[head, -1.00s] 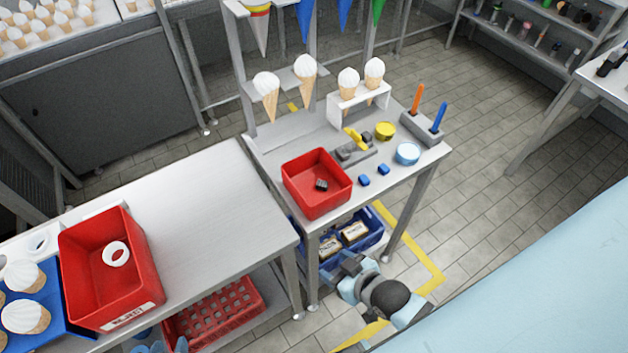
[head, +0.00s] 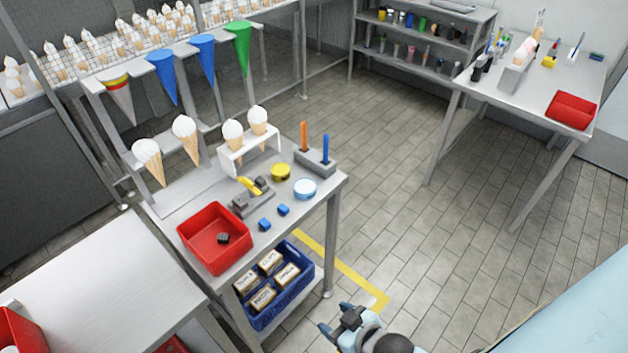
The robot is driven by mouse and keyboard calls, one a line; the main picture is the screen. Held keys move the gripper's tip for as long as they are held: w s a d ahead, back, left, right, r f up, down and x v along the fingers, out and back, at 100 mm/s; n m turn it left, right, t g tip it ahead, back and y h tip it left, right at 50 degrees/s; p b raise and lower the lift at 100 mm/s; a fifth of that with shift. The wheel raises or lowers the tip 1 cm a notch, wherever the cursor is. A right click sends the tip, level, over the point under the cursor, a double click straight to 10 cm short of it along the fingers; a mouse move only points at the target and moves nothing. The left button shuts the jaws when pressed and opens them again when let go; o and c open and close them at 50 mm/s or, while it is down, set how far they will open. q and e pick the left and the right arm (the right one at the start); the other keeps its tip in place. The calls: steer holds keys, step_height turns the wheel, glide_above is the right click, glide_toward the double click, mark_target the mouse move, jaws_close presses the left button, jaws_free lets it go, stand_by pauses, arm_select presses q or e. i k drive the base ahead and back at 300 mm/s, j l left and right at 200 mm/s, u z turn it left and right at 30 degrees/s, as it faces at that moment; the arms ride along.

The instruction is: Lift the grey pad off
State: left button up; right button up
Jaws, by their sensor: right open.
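A low grey fixture (head: 255,205) on the middle workbench carries a yellow part (head: 249,186) and small dark grey blocks. A separate small dark grey piece (head: 223,238) lies in the red bin (head: 190,238) at the bench's front left. I cannot tell which of these is the grey pad. My right gripper (head: 338,322) is at the bottom centre, open and empty, apart from the bench and low in front of its right front leg. My left gripper is out of view.
Two blue blocks (head: 264,224), a yellow round tin (head: 281,172), a light blue round tin (head: 305,188) and a holder with orange and blue sticks (head: 314,163) crowd the bench. A blue crate (head: 290,307) of boxes sits below. Floor to the right is clear.

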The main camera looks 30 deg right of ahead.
mark_target(260, 182)
steer(key=k+l+z, duration=0.1)
steer(key=l+z, duration=0.25)
steer(key=u, duration=0.4)
steer(key=i+l+u, duration=0.1)
steer(key=l+u, duration=0.2)
steer(key=l, duration=0.2)
steer(key=l+u, duration=0.35)
steer(key=l, duration=0.15)
steer(key=l+u, duration=0.2)
steer(key=l, duration=0.9)
